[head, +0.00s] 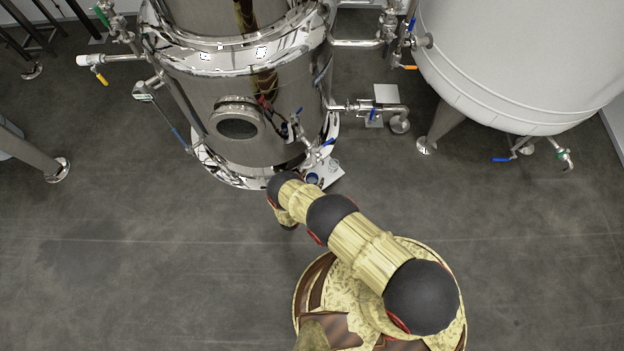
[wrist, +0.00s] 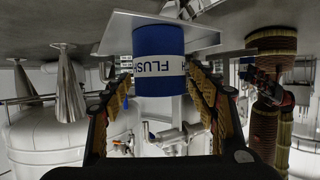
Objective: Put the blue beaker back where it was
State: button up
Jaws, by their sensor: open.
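The blue beaker (wrist: 158,60) has a white band with dark letters that read "FLUS". The wrist view appears upside down, and in it the beaker's base meets a pale flat plate (wrist: 205,34). My gripper (wrist: 158,78) is open, with one finger on each side of the beaker. I cannot tell whether either finger touches it. In the head view the blue beaker (head: 312,179) is small and partly hidden near the end of my arm, on the pale plate (head: 330,170) beside the steel tank. My gripper is mostly hidden there by my arm.
The shiny steel tank (head: 205,100) with valves and pipes stands just beyond the plate. A pipe with a blue-handled valve (head: 372,113) juts out at its right. A large white tank (head: 520,65) on legs stands at the right. The grey floor (head: 140,240) is clear on the left.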

jog(key=shift+r, duration=0.1)
jog(key=shift+s+a+r, duration=0.1)
jog(key=shift+s+r, duration=0.1)
jog(key=p+v, duration=0.3)
jog(key=v, duration=0.8)
jog(key=shift+s+a+p, duration=0.15)
jog(key=shift+s+p, duration=0.1)
jog(key=shift+p, duration=0.05)
